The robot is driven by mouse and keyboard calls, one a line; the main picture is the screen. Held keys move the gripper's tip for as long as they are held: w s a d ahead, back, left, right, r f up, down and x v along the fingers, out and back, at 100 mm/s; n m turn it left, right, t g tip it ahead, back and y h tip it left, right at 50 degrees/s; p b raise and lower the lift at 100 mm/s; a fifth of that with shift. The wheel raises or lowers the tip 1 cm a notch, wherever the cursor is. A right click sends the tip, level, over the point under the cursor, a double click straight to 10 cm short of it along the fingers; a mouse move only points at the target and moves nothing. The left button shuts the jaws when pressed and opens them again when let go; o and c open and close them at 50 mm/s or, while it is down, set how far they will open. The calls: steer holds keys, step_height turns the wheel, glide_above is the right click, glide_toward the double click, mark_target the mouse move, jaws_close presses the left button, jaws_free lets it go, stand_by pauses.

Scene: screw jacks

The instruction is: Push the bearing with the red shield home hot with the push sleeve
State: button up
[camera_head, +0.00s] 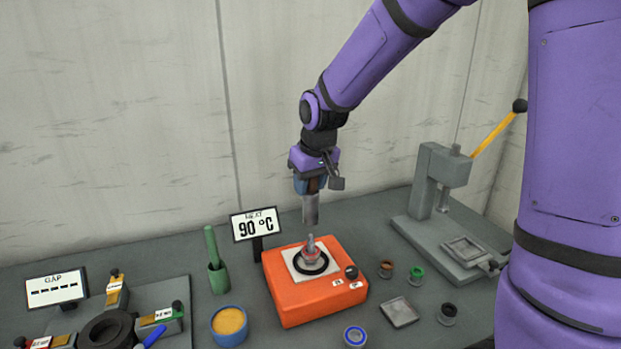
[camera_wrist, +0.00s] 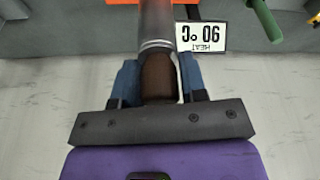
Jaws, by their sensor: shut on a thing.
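My gripper (camera_head: 311,186) is shut on the push sleeve, a grey metal tube (camera_head: 311,209) with a brown grip. In the wrist view the sleeve (camera_wrist: 157,22) runs out between my blue fingers (camera_wrist: 159,82), its brown part between them. In the head view it hangs about upright above the orange heater (camera_head: 316,303), apart from what stands there. On the heater's pale plate, a small metal part with a thin upright tip (camera_head: 311,243) stands in a dark ring. A reddish band (camera_head: 311,258) on it may be the red-shielded bearing; it is too small to be sure.
A sign (camera_head: 255,225) reads HEAT 90 °C. A lever press (camera_head: 440,200) stands right, a GAP-signed fixture (camera_head: 108,328) left.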

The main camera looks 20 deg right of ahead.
mark_target(310, 221)
steer(key=shift+f, duration=4.05)
steer(key=shift+s+f, duration=0.1)
steer(key=shift+f, duration=1.05)
steer(key=shift+r, duration=0.1)
steer(key=shift+r, duration=5.45)
